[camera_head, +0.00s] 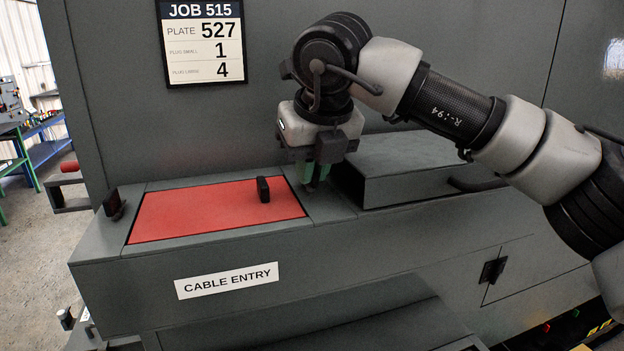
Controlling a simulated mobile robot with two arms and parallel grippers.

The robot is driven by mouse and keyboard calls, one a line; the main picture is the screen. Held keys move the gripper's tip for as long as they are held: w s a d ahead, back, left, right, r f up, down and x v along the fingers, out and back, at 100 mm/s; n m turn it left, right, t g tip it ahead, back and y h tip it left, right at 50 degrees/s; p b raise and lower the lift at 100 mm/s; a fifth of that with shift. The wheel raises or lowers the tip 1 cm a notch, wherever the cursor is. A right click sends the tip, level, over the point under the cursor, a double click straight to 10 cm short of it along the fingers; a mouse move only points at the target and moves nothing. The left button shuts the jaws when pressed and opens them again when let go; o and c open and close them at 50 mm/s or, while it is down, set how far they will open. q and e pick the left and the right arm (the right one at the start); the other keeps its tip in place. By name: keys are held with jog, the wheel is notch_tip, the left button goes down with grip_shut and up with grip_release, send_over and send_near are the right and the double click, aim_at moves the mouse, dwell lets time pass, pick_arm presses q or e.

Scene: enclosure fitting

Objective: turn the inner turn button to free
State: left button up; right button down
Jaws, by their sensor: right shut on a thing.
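A red plate (205,212) lies in the opening on top of the grey cable entry box, with a black upright handle (263,189) on it. A dark turn button (113,204) stands at the plate's left end. My right gripper (315,174) points down just beyond the plate's right end, its greenish fingers shut on the inner turn button. The fingers hide nearly all of that button, so I cannot tell its angle. My left gripper is not in view.
A grey raised box (418,168) stands close on the right of my right gripper. The tall cabinet wall rises behind, with a job sign (203,40) reading plate 527. A label (227,281) on the front reads cable entry. The space above the red plate is clear.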

jog(key=shift+r+m+b, duration=0.2)
jog(key=shift+m+b, duration=0.1)
jog(key=shift+m, duration=0.2)
jog(key=c, duration=1.2)
grip_release()
jog(key=shift+f, duration=0.15)
jog(key=v, duration=1.1)
jog(key=shift+b, duration=0.35)
